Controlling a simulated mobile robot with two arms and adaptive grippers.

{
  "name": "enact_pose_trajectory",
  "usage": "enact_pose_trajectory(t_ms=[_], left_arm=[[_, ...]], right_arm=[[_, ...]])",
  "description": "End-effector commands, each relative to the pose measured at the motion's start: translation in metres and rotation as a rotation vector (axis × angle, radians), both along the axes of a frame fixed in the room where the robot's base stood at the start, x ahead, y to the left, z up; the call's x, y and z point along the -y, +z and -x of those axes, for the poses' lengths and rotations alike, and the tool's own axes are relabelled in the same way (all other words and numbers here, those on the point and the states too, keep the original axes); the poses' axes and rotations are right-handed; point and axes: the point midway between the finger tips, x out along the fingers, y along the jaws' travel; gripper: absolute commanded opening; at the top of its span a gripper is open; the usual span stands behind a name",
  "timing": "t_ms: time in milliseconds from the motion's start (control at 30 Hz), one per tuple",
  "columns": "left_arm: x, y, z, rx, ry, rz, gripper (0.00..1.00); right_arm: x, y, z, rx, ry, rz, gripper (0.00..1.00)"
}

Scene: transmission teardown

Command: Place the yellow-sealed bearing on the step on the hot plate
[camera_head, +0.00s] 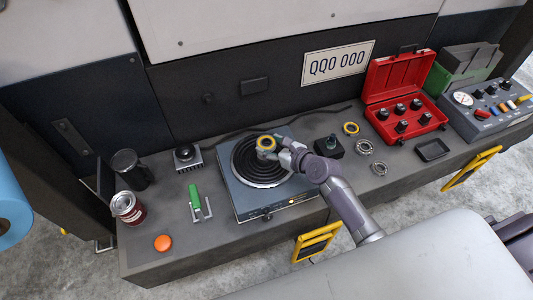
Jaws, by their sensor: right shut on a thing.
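A yellow-sealed bearing (266,143) is at the fingertips of my right gripper (277,144), over the far part of the hot plate's black coil. I cannot tell whether it touches the coil. The hot plate (247,206) is a grey box with a round spiral coil, in the middle of the dark step (230,238). My right gripper is shut on the bearing, reaching in from the right. A second yellow ring-shaped part (351,128) lies on the step to the right of the hot plate. My left gripper is not in view.
Left of the hot plate are a green-handled tool (195,200), an orange disc (162,243), a can (127,207) and a dark cup (130,169). To the right are metal rings (364,147), a black tray (433,150) and an open red case (400,92).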

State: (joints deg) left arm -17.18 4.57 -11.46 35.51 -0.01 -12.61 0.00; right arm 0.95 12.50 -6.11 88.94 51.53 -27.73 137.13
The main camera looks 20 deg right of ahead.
Motion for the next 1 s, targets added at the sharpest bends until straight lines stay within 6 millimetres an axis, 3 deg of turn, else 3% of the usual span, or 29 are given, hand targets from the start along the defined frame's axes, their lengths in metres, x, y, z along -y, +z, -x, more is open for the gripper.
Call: enact_pose_trajectory(t_ms=[167, 433, 933, 967, 1000], left_arm=[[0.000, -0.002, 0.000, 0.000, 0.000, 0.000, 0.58], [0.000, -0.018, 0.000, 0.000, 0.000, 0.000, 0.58], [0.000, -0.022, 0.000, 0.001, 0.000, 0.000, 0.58], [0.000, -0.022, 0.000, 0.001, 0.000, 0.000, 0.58], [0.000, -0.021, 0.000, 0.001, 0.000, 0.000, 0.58]], right_arm=[[-0.011, -0.009, -0.009, 0.001, -0.001, 0.001, 0.20], [-0.011, -0.046, -0.009, 0.002, 0.001, 0.004, 0.20], [-0.011, -0.054, -0.009, 0.001, -0.001, -0.001, 0.20], [-0.011, -0.055, -0.009, 0.000, -0.001, 0.000, 0.65], [-0.011, -0.054, -0.009, 0.000, -0.001, 0.000, 0.71]])
